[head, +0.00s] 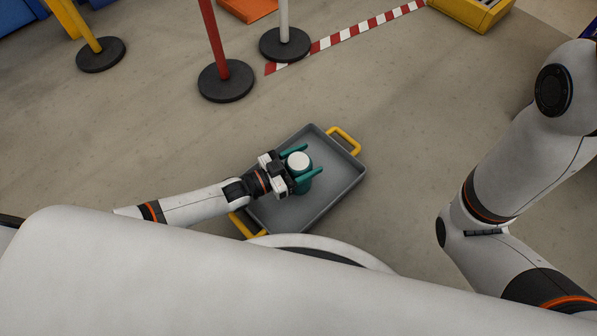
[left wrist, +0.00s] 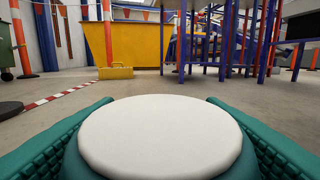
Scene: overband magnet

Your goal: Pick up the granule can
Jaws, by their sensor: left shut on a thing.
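The granule can (head: 299,162) has a round white lid and a teal body. It stands upright in the grey tray (head: 345,175), which has yellow handles; I cannot tell whether its base touches the tray floor. My left gripper (head: 301,167) has its teal fingers on both sides of the can and is shut on it. In the left wrist view the white lid (left wrist: 160,135) fills the lower middle, between the two ridged fingers. My right arm shows at the right of the head view, but its gripper is out of view.
Posts on round black bases stand beyond the tray: a red one (head: 217,45), a white one (head: 284,22) and a yellow one (head: 88,28). Red-and-white tape (head: 350,36) crosses the floor. A yellow crate (head: 470,12) is at the top right. Floor around the tray is clear.

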